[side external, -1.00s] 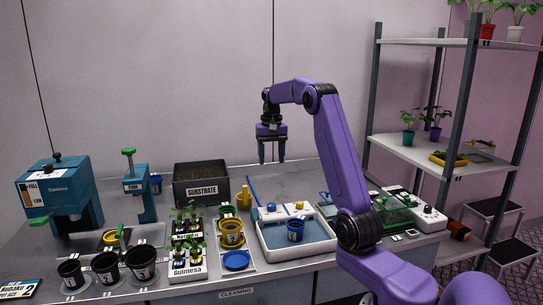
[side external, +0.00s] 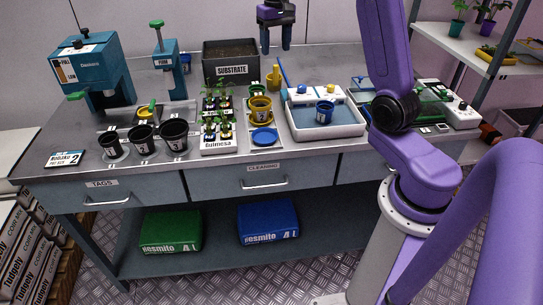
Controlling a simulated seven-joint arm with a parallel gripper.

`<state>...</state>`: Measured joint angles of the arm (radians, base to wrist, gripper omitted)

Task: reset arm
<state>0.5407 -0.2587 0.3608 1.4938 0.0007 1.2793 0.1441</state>
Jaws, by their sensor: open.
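My gripper (side external: 276,40) is at the top of the side external view, with its two dark fingers pointing down. The fingers are apart with nothing between them. It hangs in the air above the back of the bench, to the right of the black substrate box (side external: 231,66). It touches nothing that I can see. Much of my purple arm is at the right, and its upper part is cut off by the top edge of the view.
The bench (side external: 100,172) holds a blue basin (side external: 305,127) with a blue pot, seedling trays (side external: 216,146), black pots (side external: 174,134), a yellow pot (side external: 260,108) and a teal machine (side external: 94,72). A shelf rack (side external: 460,45) stands at right. Green (side external: 171,231) and blue (side external: 268,222) bags lie below.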

